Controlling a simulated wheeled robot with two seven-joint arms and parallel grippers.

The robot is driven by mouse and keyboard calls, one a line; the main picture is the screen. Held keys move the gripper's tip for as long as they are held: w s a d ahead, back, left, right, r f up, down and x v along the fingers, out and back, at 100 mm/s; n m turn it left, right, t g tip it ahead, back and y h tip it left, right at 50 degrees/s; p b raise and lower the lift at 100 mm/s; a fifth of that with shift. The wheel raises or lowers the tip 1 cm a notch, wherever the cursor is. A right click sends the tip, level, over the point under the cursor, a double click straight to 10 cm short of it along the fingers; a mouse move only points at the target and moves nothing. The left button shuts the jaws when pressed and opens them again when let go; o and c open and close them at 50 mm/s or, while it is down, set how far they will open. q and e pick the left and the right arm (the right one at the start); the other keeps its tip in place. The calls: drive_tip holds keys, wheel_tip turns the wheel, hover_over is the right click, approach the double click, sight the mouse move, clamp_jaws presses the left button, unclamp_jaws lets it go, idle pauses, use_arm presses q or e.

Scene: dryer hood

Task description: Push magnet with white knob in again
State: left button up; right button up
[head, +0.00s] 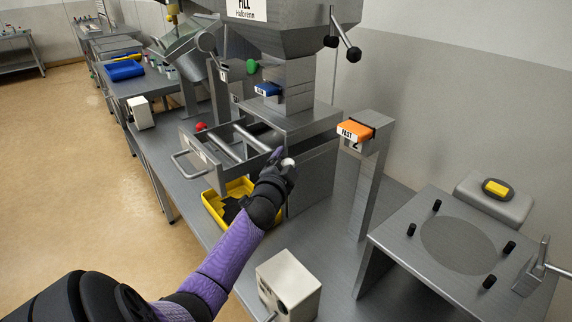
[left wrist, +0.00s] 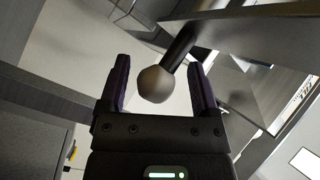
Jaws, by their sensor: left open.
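In the left wrist view a pale round knob (left wrist: 155,84) on a dark rod lies between the two spread fingers of my left gripper (left wrist: 158,70). The fingers stand on either side of it, with gaps visible. The gripper is open. The magnet itself is not clearly visible. My right gripper is not in view.
An open metal drawer (head: 205,150) with a handle juts out left of my gripper. A yellow tray (head: 213,207) sits below it. A post with an orange block (head: 355,130) stands to the right. A beige box (head: 288,283) stands in front.

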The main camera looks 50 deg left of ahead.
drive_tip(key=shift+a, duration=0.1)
use_arm(q)
drive_tip(key=shift+s+d, duration=0.25)
drive_tip(key=shift+s, duration=0.05)
drive_tip(key=p+v, duration=0.2)
drive_tip(key=v, duration=0.7)
drive_tip(key=shift+p, duration=0.4)
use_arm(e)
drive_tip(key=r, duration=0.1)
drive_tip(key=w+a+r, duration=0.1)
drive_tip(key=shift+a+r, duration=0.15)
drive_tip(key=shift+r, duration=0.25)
use_arm(q)
drive_tip(key=shift+s, duration=0.15)
